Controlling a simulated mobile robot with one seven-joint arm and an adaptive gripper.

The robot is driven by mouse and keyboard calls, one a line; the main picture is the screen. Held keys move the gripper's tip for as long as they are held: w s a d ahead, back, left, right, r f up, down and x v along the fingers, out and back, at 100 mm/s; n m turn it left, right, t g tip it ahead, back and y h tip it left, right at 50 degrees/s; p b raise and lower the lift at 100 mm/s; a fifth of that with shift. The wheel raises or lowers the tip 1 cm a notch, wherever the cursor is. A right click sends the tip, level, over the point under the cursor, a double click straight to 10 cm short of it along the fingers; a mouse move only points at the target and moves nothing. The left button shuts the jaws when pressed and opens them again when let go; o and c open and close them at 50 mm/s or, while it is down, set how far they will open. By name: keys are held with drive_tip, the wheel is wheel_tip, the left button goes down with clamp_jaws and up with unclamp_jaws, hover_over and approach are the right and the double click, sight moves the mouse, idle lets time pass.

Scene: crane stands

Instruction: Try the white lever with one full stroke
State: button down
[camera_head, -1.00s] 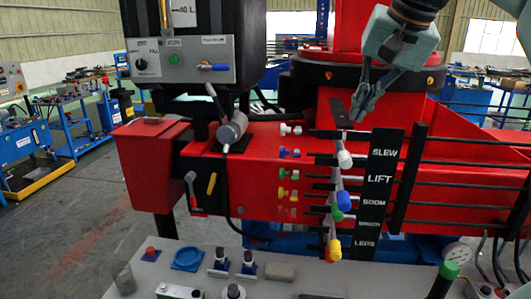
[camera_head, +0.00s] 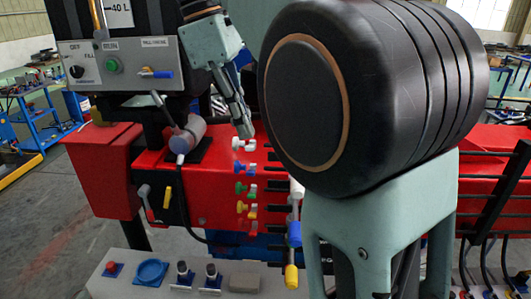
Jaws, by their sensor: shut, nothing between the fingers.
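In the head view a white-knobbed lever (camera_head: 297,187) stands in the lever bank, partly covered by my arm. A small white tap-like handle (camera_head: 243,144) sticks out of the red beam, at the top of a column of coloured ones. My gripper (camera_head: 245,131) is shut and empty. It points down, with its fingertips just above the white handle in the picture; I cannot tell whether they touch it. The white-knobbed lever is to the right of and below the fingertips. The lever labels are hidden behind my arm.
Blue (camera_head: 294,233) and yellow (camera_head: 291,277) lever knobs sit below the white one. A grey valve with a handle (camera_head: 187,137) is left of my gripper. A control box (camera_head: 118,65) stands at the upper left. My arm blocks much of the right side.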

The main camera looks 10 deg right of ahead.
drive_tip(key=shift+a+n, duration=0.15)
drive_tip(key=shift+n, duration=0.15)
drive_tip(key=s+d+f+b, duration=0.1)
drive_tip(key=s+d+f, duration=0.1)
drive_tip(key=d+f, duration=0.4)
drive_tip(key=shift+a+b+x, duration=0.25)
drive_tip(key=shift+b+x, duration=0.1)
drive_tip(key=shift+x, duration=1.75)
drive_tip(key=shift+d+f, duration=0.1)
drive_tip(key=shift+d, duration=0.05)
